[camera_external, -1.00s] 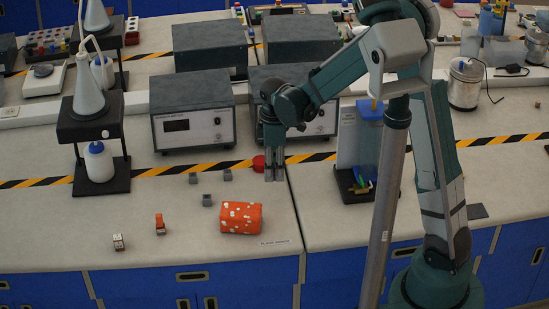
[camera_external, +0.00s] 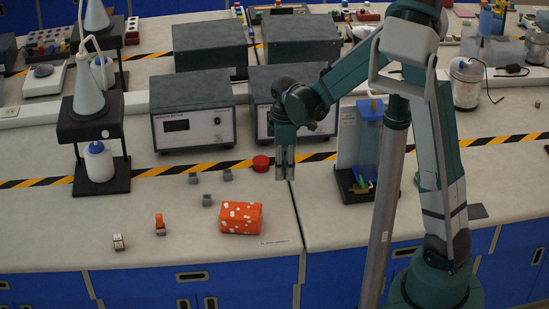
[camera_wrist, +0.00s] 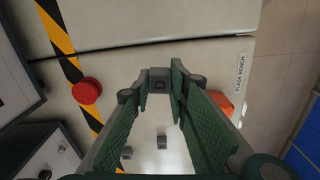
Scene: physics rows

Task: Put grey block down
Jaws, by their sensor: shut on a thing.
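My gripper (camera_external: 285,177) hangs pointing down above the bench, right of the red button. In the wrist view its fingers (camera_wrist: 161,96) are shut on a small dark grey block (camera_wrist: 160,77) at their tips. The held block is too small to make out in the external view. Other grey blocks lie on the bench left of my gripper: one at the left (camera_external: 193,178), one at the back (camera_external: 227,175) and one nearer the front (camera_external: 207,200). Two of them show below my fingers in the wrist view.
A red button (camera_external: 261,163) is beside my gripper. An orange, white-spotted box (camera_external: 240,217) lies toward the front. Grey instruments (camera_external: 192,113) stand behind, and a blue-topped clear apparatus (camera_external: 360,145) stands right. A bench seam (camera_external: 296,215) runs near my gripper. The front-left bench has free room.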

